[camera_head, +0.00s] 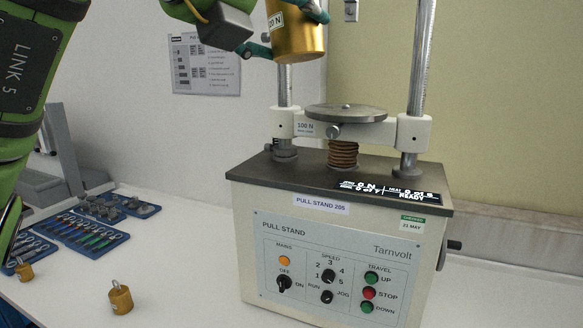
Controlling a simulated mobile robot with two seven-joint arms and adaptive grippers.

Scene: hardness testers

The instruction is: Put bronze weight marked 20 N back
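A bronze weight (297,38) with a white label, partly legible as "0 N", is held above the pull stand at the top of the view. My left gripper (287,28) is shut on it, with teal fingers on both sides; the weight's top is cut off by the frame edge. The weight hangs apart from the round metal plate (346,113) of the pull stand (335,250). Two smaller bronze weights with top knobs stand on the table, one near the front (121,299) and one farther left (24,270). My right gripper is not in view.
Blue trays (82,233) with tools and metal parts lie at the left of the white table (185,270). Two vertical columns (420,60) rise from the pull stand. Its display (388,190) reads 0 N and READY. The table between trays and stand is mostly clear.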

